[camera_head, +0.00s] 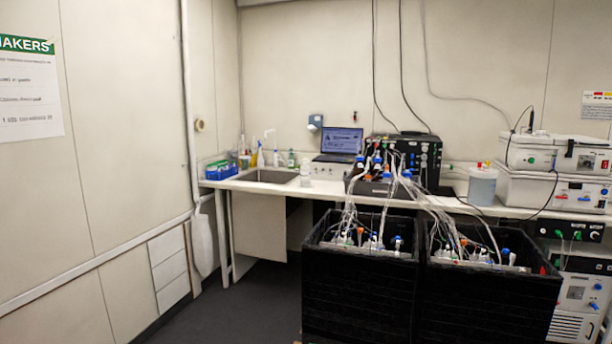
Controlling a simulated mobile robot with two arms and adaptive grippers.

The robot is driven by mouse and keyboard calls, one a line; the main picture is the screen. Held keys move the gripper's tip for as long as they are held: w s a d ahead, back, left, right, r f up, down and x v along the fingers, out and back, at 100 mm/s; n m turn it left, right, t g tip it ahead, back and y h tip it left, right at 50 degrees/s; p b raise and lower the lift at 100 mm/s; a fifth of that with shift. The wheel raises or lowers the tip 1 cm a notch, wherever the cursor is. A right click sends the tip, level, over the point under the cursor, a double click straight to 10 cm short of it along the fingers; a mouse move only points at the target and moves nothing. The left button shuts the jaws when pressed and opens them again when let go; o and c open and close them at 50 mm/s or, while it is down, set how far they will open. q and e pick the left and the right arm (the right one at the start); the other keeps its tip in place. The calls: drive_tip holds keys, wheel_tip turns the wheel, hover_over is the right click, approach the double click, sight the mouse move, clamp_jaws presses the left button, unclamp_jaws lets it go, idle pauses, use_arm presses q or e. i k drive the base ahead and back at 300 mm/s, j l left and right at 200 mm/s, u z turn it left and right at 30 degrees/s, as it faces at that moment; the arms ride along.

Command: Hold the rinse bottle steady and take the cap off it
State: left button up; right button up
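Neither of my grippers shows in the head view. Several small bottles stand around the sink (268,176) on the far bench. One is a pale bottle with a thin spout (261,157) behind the sink, and a small greenish bottle (291,158) stands to its right. A white bottle (305,170) stands at the sink's right edge, left of the laptop. All are small and far off, so I cannot tell which is the rinse bottle or make out its cap.
Two black bins (358,295) (487,305) with tubing and bottles block the front of the bench at centre right. The bench holds a laptop (340,143), a black device (417,152) and white shaker units (553,187). Dark floor (235,310) is free at left centre.

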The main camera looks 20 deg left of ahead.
sight(305, 172)
drive_tip(key=i+j+u, duration=0.85)
drive_tip(key=i+u, duration=0.45)
drive_tip(key=i, duration=0.15)
drive_tip(key=i+j+z, duration=0.1)
drive_tip(key=i, duration=0.4)
drive_tip(key=i+j+z, duration=0.1)
drive_tip(key=i, duration=0.4)
drive_tip(key=i+j+z, duration=0.1)
drive_tip(key=i, duration=0.4)
drive_tip(key=j, duration=0.1)
